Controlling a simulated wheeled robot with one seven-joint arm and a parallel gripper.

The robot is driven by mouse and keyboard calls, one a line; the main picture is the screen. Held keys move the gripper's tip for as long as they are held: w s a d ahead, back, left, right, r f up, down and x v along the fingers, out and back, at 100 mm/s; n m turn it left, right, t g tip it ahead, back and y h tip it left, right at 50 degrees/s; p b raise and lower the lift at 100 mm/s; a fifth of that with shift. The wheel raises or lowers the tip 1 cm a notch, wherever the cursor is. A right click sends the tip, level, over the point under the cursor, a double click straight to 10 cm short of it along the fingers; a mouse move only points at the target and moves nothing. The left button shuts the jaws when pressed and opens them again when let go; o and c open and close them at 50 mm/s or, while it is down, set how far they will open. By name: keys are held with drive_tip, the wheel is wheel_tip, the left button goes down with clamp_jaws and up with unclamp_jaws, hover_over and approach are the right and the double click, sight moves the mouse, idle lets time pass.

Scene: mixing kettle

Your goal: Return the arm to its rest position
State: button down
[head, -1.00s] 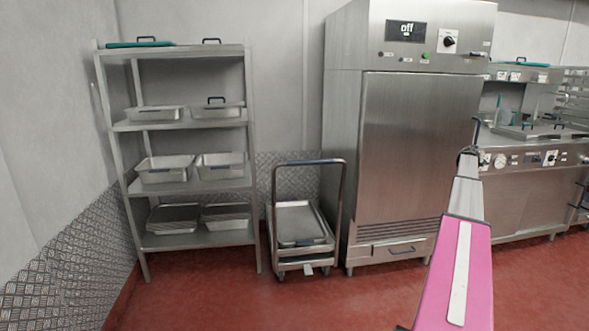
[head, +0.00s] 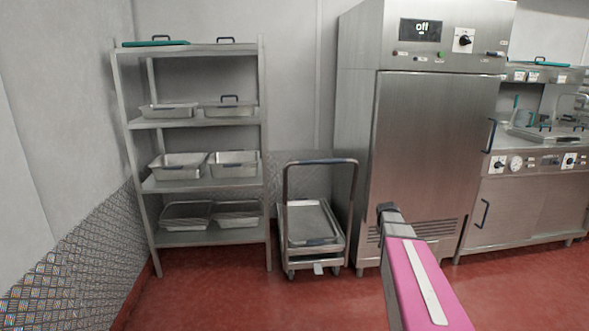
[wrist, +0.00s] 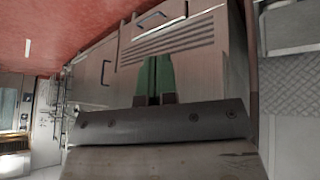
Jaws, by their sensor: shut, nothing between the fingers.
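My arm's pink link (head: 418,285) rises from the bottom of the head view, in front of the tall steel cabinet (head: 435,140). Its dark far end (head: 388,212) overlaps the cabinet's lower left in the picture. The gripper fingers cannot be made out there. In the wrist view my gripper (wrist: 154,72) shows two green fingers held together with nothing between them. They point towards the cabinet's lower front, with its vent slots and drawer handle (wrist: 152,19) beyond, apart from them as far as I can tell.
A steel rack (head: 200,186) with several pans stands at the left. A trolley (head: 312,240) with a tray stands between rack and cabinet. A counter with dials and handles (head: 530,205) is at the right. Red floor (head: 230,300) is clear in front.

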drive_tip(key=s+a+f+n+g+y, duration=0.2)
drive_tip(key=s+a, duration=0.9)
drive_tip(key=s, duration=0.1)
drive_tip(key=s+a+f+n+g+y, duration=0.2)
drive_tip(key=s+a+f, duration=0.1)
drive_tip(key=s+a, duration=0.8)
drive_tip(key=shift+s+f+g, duration=0.15)
drive_tip(key=shift+s+g, duration=0.25)
drive_tip(key=shift+s, duration=0.8)
